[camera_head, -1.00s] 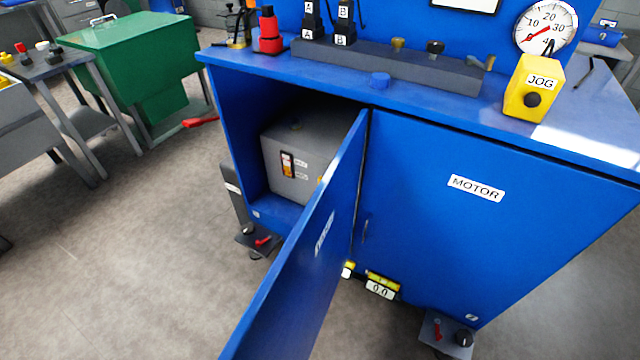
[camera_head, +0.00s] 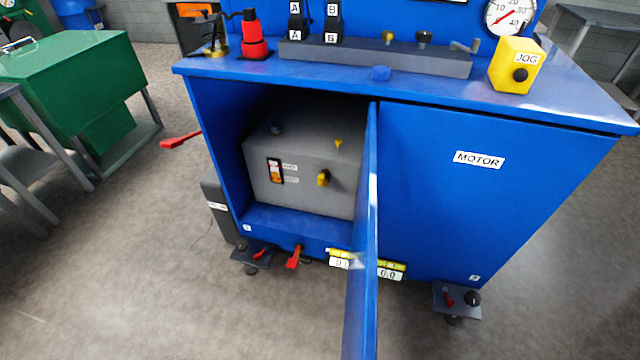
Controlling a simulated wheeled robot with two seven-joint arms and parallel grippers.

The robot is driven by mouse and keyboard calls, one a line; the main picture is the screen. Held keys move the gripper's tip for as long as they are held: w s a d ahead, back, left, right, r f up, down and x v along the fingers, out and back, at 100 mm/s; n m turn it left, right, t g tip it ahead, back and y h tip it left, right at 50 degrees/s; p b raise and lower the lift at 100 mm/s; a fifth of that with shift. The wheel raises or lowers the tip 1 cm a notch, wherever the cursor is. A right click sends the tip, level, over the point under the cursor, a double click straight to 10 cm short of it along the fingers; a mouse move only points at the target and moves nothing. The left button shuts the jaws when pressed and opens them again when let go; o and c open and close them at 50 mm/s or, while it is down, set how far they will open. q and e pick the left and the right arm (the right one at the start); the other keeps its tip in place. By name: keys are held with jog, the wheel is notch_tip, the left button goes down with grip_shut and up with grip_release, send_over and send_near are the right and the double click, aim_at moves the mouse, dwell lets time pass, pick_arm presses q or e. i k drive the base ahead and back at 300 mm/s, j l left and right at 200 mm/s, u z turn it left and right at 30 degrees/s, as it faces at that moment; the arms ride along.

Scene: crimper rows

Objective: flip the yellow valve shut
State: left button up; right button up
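The yellow valve (camera_head: 323,178) is a small yellow handle on the front of a grey box (camera_head: 262,150) inside the open left compartment of the blue cabinet. A second small yellow part (camera_head: 339,143) sits on the box's top near the door. The cabinet door (camera_head: 369,220) stands open, seen nearly edge-on, just right of the valve and not covering it. Neither of my grippers shows in the head view.
The blue cabinet (camera_head: 480,210) has a closed MOTOR panel on the right. On its top are a yellow JOG box (camera_head: 515,65) and a grey manifold bar (camera_head: 375,55). A red lever (camera_head: 180,139) sticks out at left. A green cabinet (camera_head: 60,75) stands farther left, with open floor between.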

aim_at(320, 179)
jog(key=i+j+z, duration=0.15)
jog(key=z, duration=0.15)
jog(key=j+z, duration=0.3)
jog(key=i+j+z, duration=0.1)
jog(key=j+z, duration=0.15)
jog(key=j, duration=0.15)
